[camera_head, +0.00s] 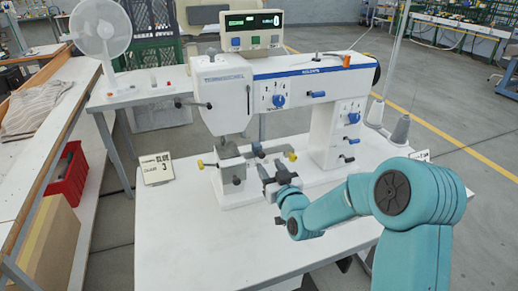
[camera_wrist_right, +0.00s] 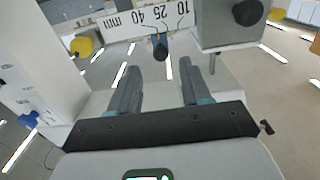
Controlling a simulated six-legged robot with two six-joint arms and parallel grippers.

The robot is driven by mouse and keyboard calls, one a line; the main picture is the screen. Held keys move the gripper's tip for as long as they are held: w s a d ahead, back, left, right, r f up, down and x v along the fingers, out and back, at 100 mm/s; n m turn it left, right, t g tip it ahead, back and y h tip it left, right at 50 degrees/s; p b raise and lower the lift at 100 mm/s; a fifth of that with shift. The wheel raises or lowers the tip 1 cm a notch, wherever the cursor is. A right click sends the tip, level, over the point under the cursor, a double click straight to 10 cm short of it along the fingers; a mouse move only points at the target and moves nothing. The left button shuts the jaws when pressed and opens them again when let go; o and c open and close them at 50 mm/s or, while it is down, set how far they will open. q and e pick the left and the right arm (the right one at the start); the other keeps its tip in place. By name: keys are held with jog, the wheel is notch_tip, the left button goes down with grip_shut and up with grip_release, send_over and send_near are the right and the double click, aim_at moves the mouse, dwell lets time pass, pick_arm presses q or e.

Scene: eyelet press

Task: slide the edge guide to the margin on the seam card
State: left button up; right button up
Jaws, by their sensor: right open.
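In the head view the right gripper (camera_head: 280,181) is at the front of the press. The seam card (camera_head: 157,168) stands on the table left of the press; its print is too small to read surely. My left gripper is out of view.
The white eyelet press (camera_head: 222,95) stands behind the guide, with a display (camera_head: 252,20) on top. Yellow knobs (camera_wrist_right: 83,46) (camera_wrist_right: 277,13) flank the scale. A grey block (camera_wrist_right: 230,25) hangs near the right finger. The table's front (camera_head: 200,245) is clear.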

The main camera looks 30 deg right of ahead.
aim_at(262, 157)
jog(key=p+x, duration=0.1)
jog(key=x, duration=0.7)
jog(key=shift+a, duration=0.1)
jog(key=shift+w+r, duration=0.2)
jog(key=shift+w, duration=0.2)
jog(key=shift+w+f, duration=0.1)
jog(key=shift+f, duration=0.05)
